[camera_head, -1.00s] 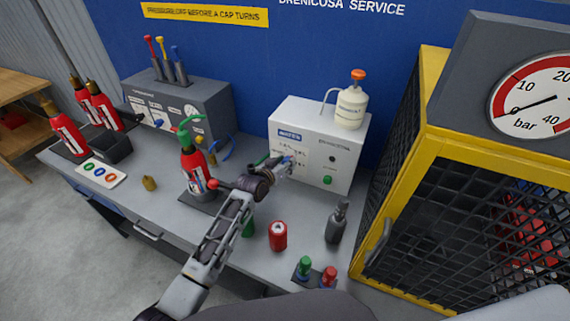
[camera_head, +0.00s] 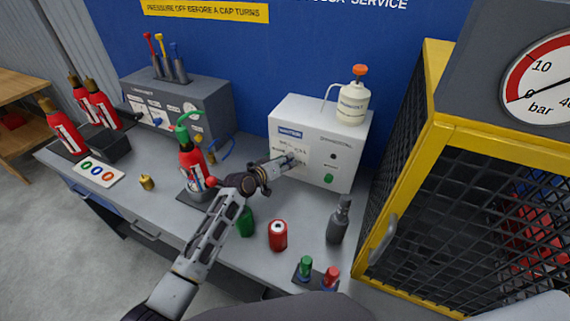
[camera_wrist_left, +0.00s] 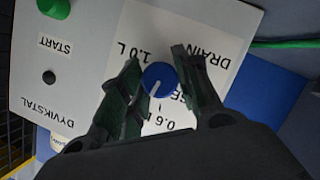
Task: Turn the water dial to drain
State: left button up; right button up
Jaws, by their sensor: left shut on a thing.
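The water dial (camera_wrist_left: 158,78) is a round blue knob on the front of a white filling station (camera_head: 312,125). In the left wrist view, its white mark points down, toward the 0.6 L side. The label DRAIN (camera_wrist_left: 212,48) is at the upper right of the dial and 1.0 L (camera_wrist_left: 135,50) at the upper left; the lower label is partly hidden by my fingers. My left gripper (camera_wrist_left: 157,84) has one finger on each side of the dial and is shut on it. It also shows at the panel in the head view (camera_head: 290,162). My right gripper is out of view.
A green START button (camera_wrist_left: 53,8) is on the same panel. A red extinguisher (camera_head: 192,170) stands left of my left arm. A red can (camera_head: 278,235) and a grey bottle (camera_head: 339,222) stand in front of the station. A yellow-framed mesh cage (camera_head: 432,150) bounds the right.

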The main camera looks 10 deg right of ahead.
pick_arm(q)
jog(key=shift+r, duration=0.1)
jog(key=o, duration=1)
jog(key=shift+s+a, duration=0.1)
jog(key=shift+a, duration=0.05)
jog(key=v, duration=0.7)
dwell(0.5)
